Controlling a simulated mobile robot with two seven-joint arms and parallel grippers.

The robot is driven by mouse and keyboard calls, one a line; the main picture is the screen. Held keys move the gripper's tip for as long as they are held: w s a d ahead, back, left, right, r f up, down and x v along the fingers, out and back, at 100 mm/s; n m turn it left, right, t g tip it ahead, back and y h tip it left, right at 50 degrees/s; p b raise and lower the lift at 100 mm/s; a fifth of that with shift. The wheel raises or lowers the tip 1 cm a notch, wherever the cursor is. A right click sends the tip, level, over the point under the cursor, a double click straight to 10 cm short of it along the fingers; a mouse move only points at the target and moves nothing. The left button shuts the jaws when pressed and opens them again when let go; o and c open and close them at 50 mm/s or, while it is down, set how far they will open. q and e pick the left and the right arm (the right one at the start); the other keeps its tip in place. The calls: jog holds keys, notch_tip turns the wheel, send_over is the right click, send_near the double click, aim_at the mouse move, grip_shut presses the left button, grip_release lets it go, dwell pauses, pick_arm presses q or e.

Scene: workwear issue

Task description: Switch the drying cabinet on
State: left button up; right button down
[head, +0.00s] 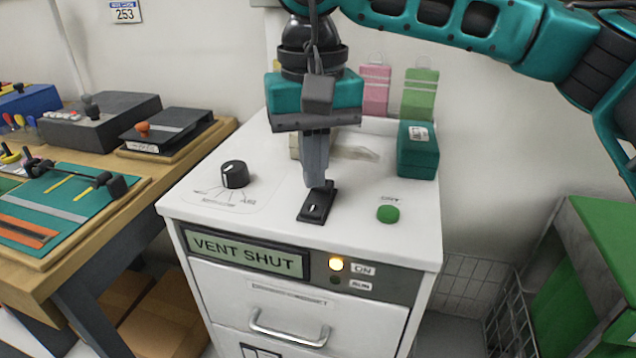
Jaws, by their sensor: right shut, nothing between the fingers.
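The white drying cabinet (370,236) stands in the middle of the head view. Its display (245,254) reads "VENT SHUT". The lamp (336,264) beside the "ON" label is lit yellow; the lamp below it is dark. A black rocker switch (317,203) sits on the cabinet top, with a black dial (235,174) to its left and a green button (388,214) to its right. My right gripper (317,182) is shut and empty, pointing down. Its fingertips are at the back end of the switch; whether they touch it I cannot tell. My left gripper is out of view.
A green box (417,150) stands at the cabinet's back right, and a pale object lies behind my gripper. A wooden workbench (45,275) with tools and dark devices is at the left. A wire basket (510,310) and green bin stand at the right.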

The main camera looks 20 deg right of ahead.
aim_at(314, 205)
notch_tip(314, 205, up, 4)
jog(key=p, duration=0.2)
jog(key=shift+p, duration=0.35)
